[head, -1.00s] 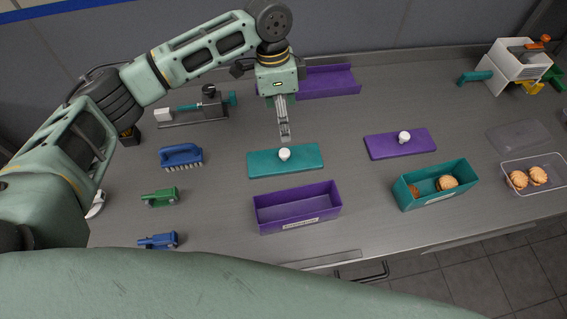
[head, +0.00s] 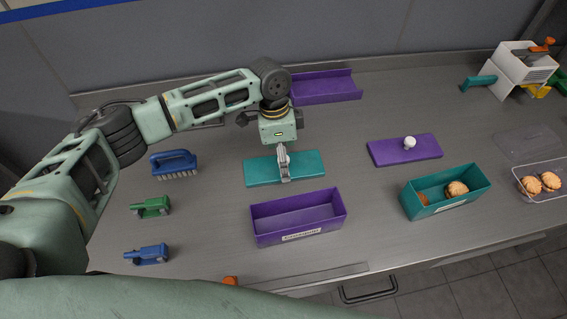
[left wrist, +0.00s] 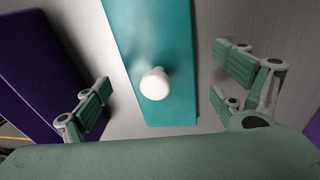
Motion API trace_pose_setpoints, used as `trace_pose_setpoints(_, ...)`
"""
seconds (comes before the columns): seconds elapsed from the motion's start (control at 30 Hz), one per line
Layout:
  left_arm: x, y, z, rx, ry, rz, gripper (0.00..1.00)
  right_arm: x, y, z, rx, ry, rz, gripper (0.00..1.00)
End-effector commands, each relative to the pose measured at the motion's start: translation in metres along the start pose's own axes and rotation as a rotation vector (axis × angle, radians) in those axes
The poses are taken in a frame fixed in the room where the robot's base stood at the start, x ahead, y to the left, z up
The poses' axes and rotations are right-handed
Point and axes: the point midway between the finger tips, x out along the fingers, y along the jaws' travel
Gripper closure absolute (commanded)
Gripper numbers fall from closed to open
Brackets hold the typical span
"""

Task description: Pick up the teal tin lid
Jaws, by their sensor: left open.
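The teal tin lid (head: 308,168) lies flat on the counter, behind the empty purple tin (head: 297,215). In the left wrist view the lid (left wrist: 150,40) runs away from me, with its white round knob (left wrist: 154,83) between and ahead of my fingers. My left gripper (head: 284,166) is over the middle of the lid, pointing down and hiding the knob in the head view. Its two fingers stand wide apart in the left wrist view (left wrist: 165,92), one on each side of the lid, holding nothing. My right gripper is not in view.
A purple lid (head: 390,151) with a white knob lies to the right. A teal tin (head: 415,203) holds biscuits. A clear tray (head: 527,191) of biscuits is at far right. A blue brush (head: 174,161) and green (head: 152,206) and blue (head: 147,254) tools lie left.

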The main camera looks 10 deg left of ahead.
Motion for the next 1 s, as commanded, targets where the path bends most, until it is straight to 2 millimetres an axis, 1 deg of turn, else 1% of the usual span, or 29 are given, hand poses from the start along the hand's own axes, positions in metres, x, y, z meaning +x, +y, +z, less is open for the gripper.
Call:
trace_pose_setpoints(0.1, 0.0064, -0.0001, 0.0, 0.0, 0.0, -0.001, 0.11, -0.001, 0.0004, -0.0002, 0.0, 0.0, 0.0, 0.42)
trace_pose_setpoints(0.3, 0.0069, -0.0002, -0.0001, 0.0, 0.0, -0.001, 0.11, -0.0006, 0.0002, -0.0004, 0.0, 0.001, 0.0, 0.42)
trace_pose_setpoints(1.0, 0.0075, 0.0003, 0.0003, 0.0, -0.001, 0.0, 0.72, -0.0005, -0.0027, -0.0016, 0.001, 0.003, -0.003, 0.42)
